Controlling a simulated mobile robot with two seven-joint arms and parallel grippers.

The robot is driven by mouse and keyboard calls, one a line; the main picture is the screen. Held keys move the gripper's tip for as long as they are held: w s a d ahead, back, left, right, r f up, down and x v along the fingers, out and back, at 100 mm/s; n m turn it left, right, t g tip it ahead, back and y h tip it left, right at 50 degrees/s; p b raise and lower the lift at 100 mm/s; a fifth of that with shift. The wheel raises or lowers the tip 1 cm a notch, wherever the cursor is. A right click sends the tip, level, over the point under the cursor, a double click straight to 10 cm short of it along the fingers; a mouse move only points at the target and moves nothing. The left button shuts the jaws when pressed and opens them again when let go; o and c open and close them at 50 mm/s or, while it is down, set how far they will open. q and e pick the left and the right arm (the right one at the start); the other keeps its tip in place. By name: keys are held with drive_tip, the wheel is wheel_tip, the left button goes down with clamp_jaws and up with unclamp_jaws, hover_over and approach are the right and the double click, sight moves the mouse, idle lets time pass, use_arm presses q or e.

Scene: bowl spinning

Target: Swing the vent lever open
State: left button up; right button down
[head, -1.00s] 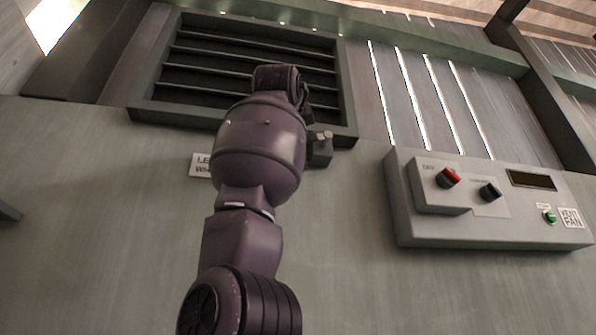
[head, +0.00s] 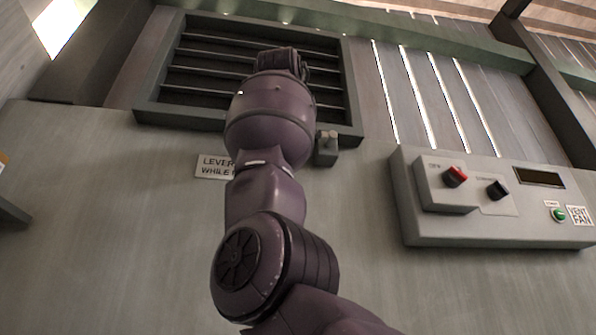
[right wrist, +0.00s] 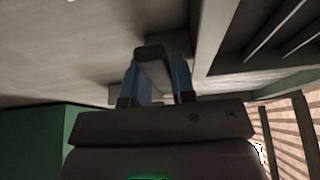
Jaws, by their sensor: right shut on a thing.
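The vent (head: 190,70) is a dark slatted panel in a green-grey frame at the top of the head view. A small grey bracket (head: 327,148) sits at the frame's lower right corner. In the right wrist view, my right gripper (right wrist: 157,76) has its two blue fingers on either side of a grey bar, which looks like the vent lever (right wrist: 152,62). The gripper is shut on it. In the head view my right arm covers part of the vent and hides the fingers and the lever. My left gripper is in neither view.
A partly covered label (head: 213,167) reading "LEVER WHILE" is on the wall below the vent. The wall between is clear.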

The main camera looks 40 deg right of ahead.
drive_tip(key=shift+s+r, duration=0.1)
drive_tip(key=shift+r, duration=0.05)
drive_tip(key=c, duration=1)
unclamp_jaws()
drive_tip(key=shift+o, duration=0.2)
drive_tip(key=b+v, duration=0.1)
drive_tip(key=v, duration=0.9)
drive_tip(key=shift+a+b, duration=0.3)
drive_tip(key=shift+b, duration=0.05)
drive_tip(key=shift+s, duration=0.15)
